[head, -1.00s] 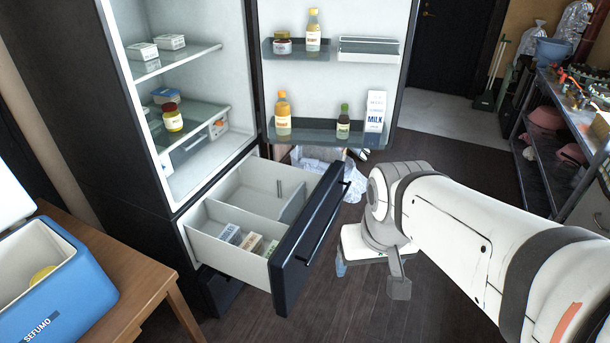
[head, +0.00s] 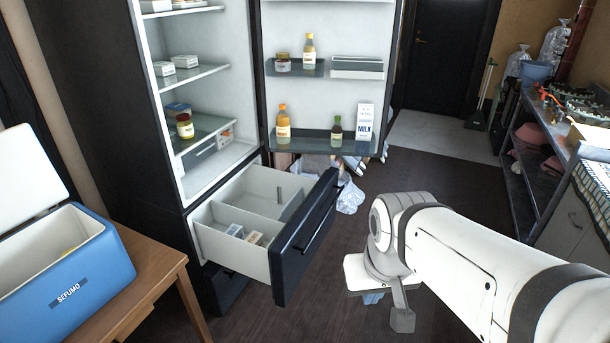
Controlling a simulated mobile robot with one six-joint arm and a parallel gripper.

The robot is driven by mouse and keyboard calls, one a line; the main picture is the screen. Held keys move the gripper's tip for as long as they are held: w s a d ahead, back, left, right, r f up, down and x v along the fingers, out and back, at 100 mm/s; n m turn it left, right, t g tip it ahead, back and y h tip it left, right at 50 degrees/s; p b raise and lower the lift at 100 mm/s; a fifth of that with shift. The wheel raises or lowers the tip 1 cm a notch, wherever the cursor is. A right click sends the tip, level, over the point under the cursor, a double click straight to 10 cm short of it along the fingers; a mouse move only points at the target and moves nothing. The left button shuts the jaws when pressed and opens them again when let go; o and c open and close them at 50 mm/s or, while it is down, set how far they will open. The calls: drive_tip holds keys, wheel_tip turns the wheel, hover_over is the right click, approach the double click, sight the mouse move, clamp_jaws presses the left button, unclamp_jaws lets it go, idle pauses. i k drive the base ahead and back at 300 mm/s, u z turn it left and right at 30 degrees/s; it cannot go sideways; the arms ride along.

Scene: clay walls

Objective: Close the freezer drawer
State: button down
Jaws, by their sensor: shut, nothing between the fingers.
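The freezer drawer (head: 235,256) is pulled out below the open refrigerator compartment. It has pale inner walls, a divider and a dark front panel (head: 305,238) with a long bar handle (head: 320,222). Small boxes (head: 243,234) lie in its near section. My white arm reaches in from the right. My gripper (head: 372,298) points down to the right of the drawer front, apart from it.
The refrigerator door (head: 325,95) stands open above, holding bottles and a milk carton (head: 365,122). A blue cooler (head: 70,265) sits on a wooden table (head: 150,270) at left. Plastic bags (head: 348,194) lie behind the drawer. Shelving stands at right; the floor between is clear.

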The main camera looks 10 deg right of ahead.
sight(254, 200)
drive_tip(key=z, duration=0.15)
drive_tip(key=i, duration=1.3)
drive_tip(key=z, duration=0.2)
